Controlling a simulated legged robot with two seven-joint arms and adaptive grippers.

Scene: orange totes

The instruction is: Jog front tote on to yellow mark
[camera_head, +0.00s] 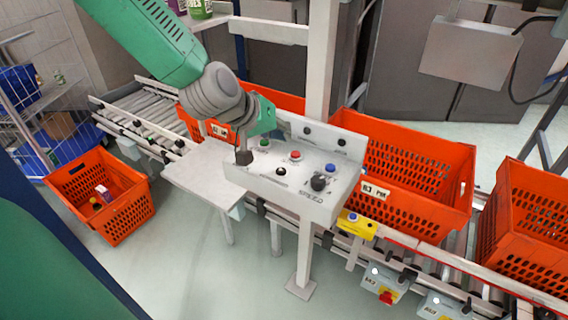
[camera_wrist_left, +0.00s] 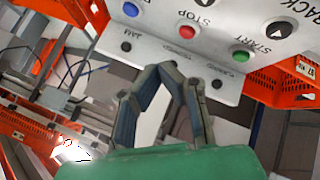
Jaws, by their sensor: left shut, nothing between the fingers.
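My left gripper (camera_head: 244,157) is shut and empty over the left end of the grey control panel (camera_head: 270,189), left of the green button (camera_head: 264,143). In the left wrist view its fingertips (camera_wrist_left: 165,68) meet below the panel's buttons. Orange totes stand on the roller conveyor: one behind the panel (camera_head: 430,205), one at right (camera_head: 525,220), one partly hidden at left (camera_head: 194,126). No yellow floor or conveyor mark is clear. My right gripper is out of view.
A yellow box with a blue button (camera_head: 357,226) sits at the conveyor's front edge. A black knob marked SPEED (camera_head: 319,183) is on the panel. A small grey shelf (camera_head: 205,175) adjoins it. Another orange tote (camera_head: 130,207) holding small items stands on the floor at left.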

